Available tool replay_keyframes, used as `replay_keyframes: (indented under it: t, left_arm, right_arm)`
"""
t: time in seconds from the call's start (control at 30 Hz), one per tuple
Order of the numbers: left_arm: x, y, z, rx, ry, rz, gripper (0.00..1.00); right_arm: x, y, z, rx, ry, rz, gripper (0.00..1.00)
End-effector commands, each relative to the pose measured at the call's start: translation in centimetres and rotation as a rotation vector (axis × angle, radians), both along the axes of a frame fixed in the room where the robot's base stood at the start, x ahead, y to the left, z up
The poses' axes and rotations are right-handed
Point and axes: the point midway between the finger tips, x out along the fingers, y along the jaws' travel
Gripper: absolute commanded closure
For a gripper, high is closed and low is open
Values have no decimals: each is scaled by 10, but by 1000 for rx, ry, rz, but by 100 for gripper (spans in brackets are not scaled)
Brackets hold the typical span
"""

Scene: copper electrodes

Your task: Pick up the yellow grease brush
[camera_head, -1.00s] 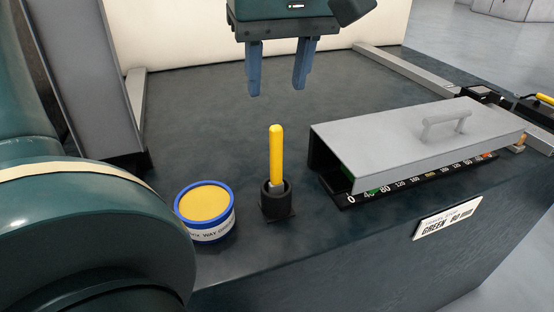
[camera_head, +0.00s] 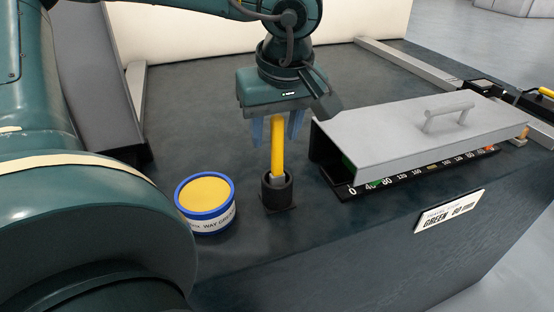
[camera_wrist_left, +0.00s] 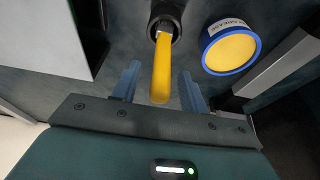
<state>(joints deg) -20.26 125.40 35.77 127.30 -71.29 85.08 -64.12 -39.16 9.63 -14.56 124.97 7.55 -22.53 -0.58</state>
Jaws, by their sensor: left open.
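The yellow grease brush (camera_head: 278,148) stands upright in a small black holder (camera_head: 277,193) on the dark bench top. My left gripper (camera_head: 277,138) is open above the holder, its two blue fingers on either side of the brush's upper handle. In the left wrist view the yellow handle (camera_wrist_left: 161,72) lies between the open fingers (camera_wrist_left: 158,88), with visible gaps on both sides. The handle's top end is hidden behind the gripper body in the head view. The brush's lower end is hidden in the holder. My right gripper is not in view.
A blue-rimmed grease tin (camera_head: 206,204) stands just left of the holder. A grey cover with a handle (camera_head: 420,130) sits over a numbered scale (camera_head: 405,172) on the right. The bench top behind the holder is mostly clear.

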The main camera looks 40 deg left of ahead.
Motion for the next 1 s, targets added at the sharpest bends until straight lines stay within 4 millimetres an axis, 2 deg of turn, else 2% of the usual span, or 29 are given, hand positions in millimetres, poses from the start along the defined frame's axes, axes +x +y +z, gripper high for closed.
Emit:
replay_keyframes:
  t: [0.17,0.7,1.0]
  left_arm:
    - [0,0,0,0,0,0,56]
    - [0,0,1,1,0,0,100]
    - [0,0,1,0,-1,0,100]
  right_arm:
    - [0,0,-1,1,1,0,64]
    - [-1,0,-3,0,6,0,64]
    - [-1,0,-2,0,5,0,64]
